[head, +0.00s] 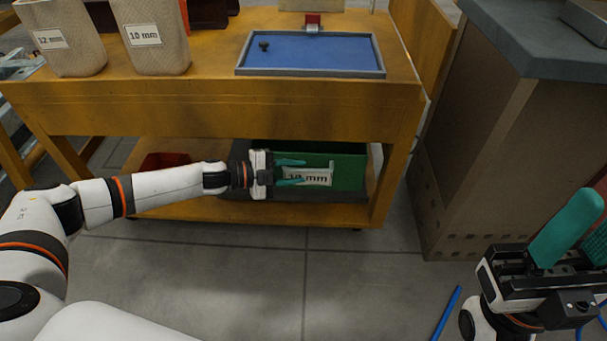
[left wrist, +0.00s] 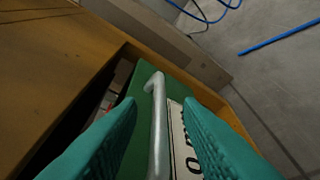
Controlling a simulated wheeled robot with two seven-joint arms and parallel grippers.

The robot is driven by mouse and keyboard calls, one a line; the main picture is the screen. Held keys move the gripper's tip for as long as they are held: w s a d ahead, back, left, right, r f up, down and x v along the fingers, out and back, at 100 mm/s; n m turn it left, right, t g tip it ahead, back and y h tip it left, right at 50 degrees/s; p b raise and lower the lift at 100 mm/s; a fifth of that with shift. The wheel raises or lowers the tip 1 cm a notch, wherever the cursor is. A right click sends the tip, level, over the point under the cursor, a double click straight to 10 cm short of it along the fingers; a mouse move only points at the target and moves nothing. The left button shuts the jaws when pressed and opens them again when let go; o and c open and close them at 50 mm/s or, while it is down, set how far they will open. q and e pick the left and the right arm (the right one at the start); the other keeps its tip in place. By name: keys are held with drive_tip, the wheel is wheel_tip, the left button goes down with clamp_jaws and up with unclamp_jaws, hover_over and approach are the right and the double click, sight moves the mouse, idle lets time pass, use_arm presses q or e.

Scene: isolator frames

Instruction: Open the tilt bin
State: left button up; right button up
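The tilt bin (head: 345,170) is a green-fronted bin in a dark housing on the bench's lower shelf. Its white label (head: 308,177) ends in "mm"; my left gripper partly covers it. My left gripper (head: 290,172) reaches in from the left, in front of the bin's face. In the left wrist view, its teal fingers (left wrist: 158,138) are apart, on either side of a silver bar handle (left wrist: 157,115) on the green front (left wrist: 130,150). I see no clear contact. I cannot tell how far the bin is tilted. My right gripper (head: 580,238) is open and empty at the lower right.
The wooden bench top (head: 215,60) above holds a blue tray (head: 310,55) and two beige containers, one marked "10 mm" (head: 155,40). A red bin (head: 165,161) sits left on the lower shelf. A cabinet (head: 480,130) stands right. The floor in front is mostly clear.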

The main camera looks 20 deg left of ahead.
use_arm(q)
drive_tip(key=shift+x, duration=1.25)
clamp_jaws()
